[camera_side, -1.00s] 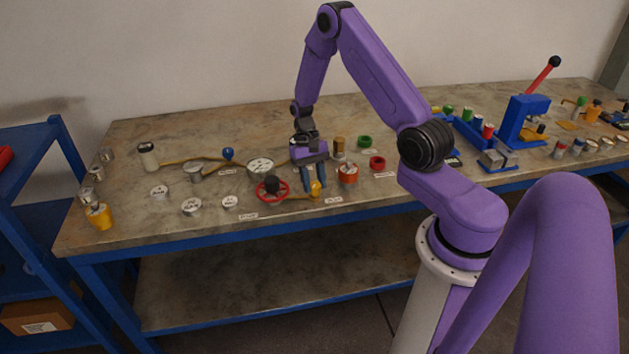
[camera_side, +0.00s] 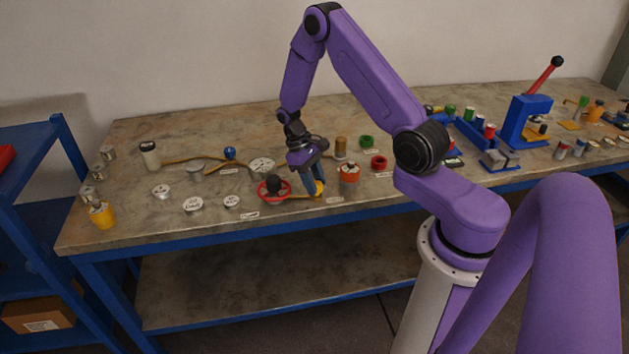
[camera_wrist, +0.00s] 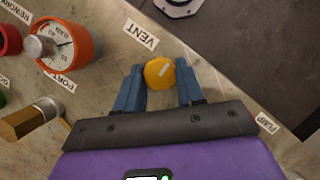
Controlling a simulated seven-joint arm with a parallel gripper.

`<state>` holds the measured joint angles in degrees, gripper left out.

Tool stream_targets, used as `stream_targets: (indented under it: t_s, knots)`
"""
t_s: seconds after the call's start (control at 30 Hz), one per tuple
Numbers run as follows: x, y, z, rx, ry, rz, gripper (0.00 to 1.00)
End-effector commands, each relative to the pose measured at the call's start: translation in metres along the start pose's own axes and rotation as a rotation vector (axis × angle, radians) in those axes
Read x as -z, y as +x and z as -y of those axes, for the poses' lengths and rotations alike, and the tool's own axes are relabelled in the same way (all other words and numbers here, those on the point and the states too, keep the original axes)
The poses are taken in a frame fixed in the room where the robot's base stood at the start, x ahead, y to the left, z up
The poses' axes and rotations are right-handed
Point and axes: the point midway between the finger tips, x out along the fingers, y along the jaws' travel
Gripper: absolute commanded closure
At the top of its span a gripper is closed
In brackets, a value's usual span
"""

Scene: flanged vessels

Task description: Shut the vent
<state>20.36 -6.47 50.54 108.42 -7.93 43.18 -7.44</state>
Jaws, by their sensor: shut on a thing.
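The vent is a yellow knob (camera_wrist: 159,73) with a pale line on its top, beside the printed VENT label (camera_wrist: 141,34).
A red handwheel (camera_side: 273,188) is close to the left. An orange gauge (camera_wrist: 68,45) by a PORT label and a brass post (camera_wrist: 25,120) stand near in the wrist view. Several round lids lie further left. A blue press (camera_side: 525,120) stands at the right.

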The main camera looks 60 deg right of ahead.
Motion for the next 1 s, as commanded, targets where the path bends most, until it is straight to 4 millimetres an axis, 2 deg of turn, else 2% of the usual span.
stream_targets:
  t_s: [0.4,0.43,0.5,0.83,1.0]
  knots:
    - [-0.001,0.000,0.000,-0.004,-0.011,0.002,0.93]
    - [-0.001,0.000,0.000,-0.004,-0.011,0.001,0.59]
    - [-0.001,0.000,0.000,-0.004,-0.010,0.002,0.38]
    - [0.000,-0.002,0.000,-0.004,-0.008,0.000,0.38]
    - [0.001,-0.018,0.000,-0.005,-0.007,-0.003,0.38]
